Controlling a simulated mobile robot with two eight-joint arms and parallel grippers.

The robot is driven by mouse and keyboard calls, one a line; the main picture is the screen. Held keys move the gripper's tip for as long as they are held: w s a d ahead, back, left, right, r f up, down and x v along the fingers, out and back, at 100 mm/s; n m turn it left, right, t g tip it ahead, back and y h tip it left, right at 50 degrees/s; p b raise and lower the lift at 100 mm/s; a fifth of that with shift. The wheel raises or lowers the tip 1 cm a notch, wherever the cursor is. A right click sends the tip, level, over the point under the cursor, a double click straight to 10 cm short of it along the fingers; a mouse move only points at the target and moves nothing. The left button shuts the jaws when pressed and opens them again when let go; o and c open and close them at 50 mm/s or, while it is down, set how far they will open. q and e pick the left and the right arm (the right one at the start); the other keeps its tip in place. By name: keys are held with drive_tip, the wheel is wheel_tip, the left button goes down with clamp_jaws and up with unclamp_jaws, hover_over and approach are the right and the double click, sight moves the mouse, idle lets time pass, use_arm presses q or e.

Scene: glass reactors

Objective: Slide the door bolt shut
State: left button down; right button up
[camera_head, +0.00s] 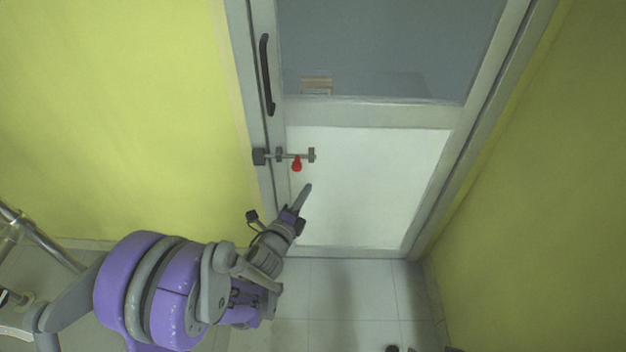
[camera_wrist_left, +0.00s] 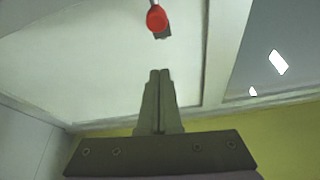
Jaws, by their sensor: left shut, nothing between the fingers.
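The door bolt (camera_head: 290,156) is a thin grey horizontal rod with grey brackets on the left side of the door. A red knob (camera_head: 297,164) hangs from it. A dark block (camera_head: 259,157) sits on the door frame at the bolt's left end. My left gripper (camera_head: 308,186) is shut and empty, just below and slightly right of the knob, apart from it in the picture. In the left wrist view the red knob (camera_wrist_left: 157,18) is at the top, beyond the closed fingertips (camera_wrist_left: 159,72). My right gripper is not in view.
The door (camera_head: 375,180) has a white lower panel, a grey upper pane and a dark vertical handle (camera_head: 267,75) above the bolt. Yellow-green walls (camera_head: 120,120) stand on both sides. The tiled floor (camera_head: 340,290) below the door is mostly clear. A metal stand (camera_head: 40,240) is at the far left.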

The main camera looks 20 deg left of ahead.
use_arm(q)
drive_tip(key=shift+s+a, duration=0.1)
drive_tip(key=shift+s, duration=1.45)
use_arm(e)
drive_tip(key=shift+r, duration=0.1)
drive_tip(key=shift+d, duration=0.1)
use_arm(q)
drive_tip(key=s+a+r+n+g+y, duration=0.1)
drive_tip(key=s+a+n+g+y, duration=0.5)
drive_tip(key=n, duration=0.6)
drive_tip(key=s+d+f+n+g+h, duration=0.2)
drive_tip(key=s+d+n+g, duration=0.25)
drive_tip(key=s, duration=0.65)
drive_tip(key=s+d+f+n+g+h, duration=0.1)
drive_tip(key=s+d+n+g+h, duration=0.3)
drive_tip(key=s, duration=0.6)
wheel_tip(320, 180, up, 26)
drive_tip(key=w+t+y+p, duration=0.1)
drive_tip(key=t+p, duration=0.1)
drive_tip(key=p, duration=2)
drive_tip(key=shift+w+a+f+y+p, duration=0.2)
drive_tip(key=shift+w+a+y+p, duration=0.1)
drive_tip(key=shift+a+y+p, duration=0.15)
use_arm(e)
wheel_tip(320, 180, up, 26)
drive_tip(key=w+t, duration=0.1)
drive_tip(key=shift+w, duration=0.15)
